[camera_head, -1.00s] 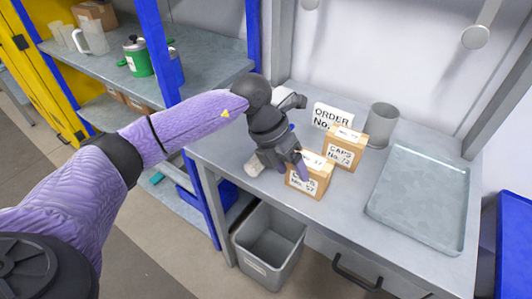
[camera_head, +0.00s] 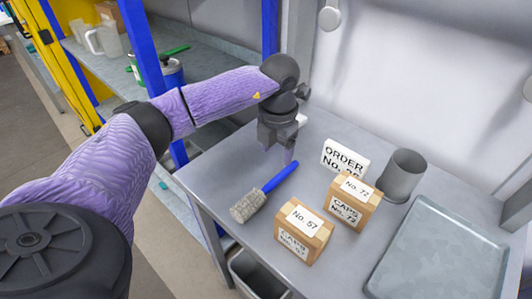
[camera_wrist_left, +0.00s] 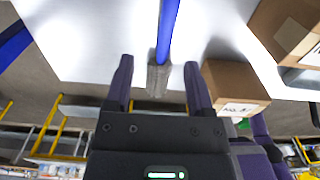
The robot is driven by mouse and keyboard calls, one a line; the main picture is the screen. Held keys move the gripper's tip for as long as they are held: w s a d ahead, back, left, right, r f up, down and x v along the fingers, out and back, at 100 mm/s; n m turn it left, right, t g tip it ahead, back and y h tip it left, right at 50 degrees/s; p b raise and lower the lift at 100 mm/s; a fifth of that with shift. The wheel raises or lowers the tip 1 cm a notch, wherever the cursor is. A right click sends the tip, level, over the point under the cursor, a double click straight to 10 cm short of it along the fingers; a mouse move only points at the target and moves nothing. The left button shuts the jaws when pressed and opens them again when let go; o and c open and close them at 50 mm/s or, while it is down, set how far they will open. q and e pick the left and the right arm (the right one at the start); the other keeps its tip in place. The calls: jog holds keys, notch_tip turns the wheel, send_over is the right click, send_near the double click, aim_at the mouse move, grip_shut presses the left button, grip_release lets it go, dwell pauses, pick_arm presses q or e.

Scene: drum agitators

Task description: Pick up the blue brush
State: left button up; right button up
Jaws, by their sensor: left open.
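The blue brush (camera_head: 281,177) lies on the grey table, its pale bristle head (camera_head: 248,207) toward the front left and its blue handle pointing to the back right. My left gripper (camera_head: 289,156) is open and empty, pointing down near the far end of the handle, apart from the brush as far as I can tell. In the left wrist view, the blue handle (camera_wrist_left: 168,30) runs up from the bristle head, which appears between the two open fingers (camera_wrist_left: 158,84). My right gripper is not in view.
Two cardboard boxes, No. 57 (camera_head: 303,232) and No. 72 (camera_head: 353,202), stand right of the brush. An order sign (camera_head: 345,158), a grey cup (camera_head: 402,176) and a grey tray (camera_head: 440,250) are farther right. A blue shelf post (camera_head: 140,45) stands left. Table front-left of the brush is clear.

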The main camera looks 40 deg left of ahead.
aim_at(277, 178)
pick_arm(q)
jog(key=f, duration=0.2)
jog(key=f+b, duration=0.1)
jog(key=f, duration=0.5)
jog(key=shift+s+d+b, duration=0.25)
jog(key=shift+d+b, duration=0.05)
jog(key=shift+d, duration=0.1)
grip_shut()
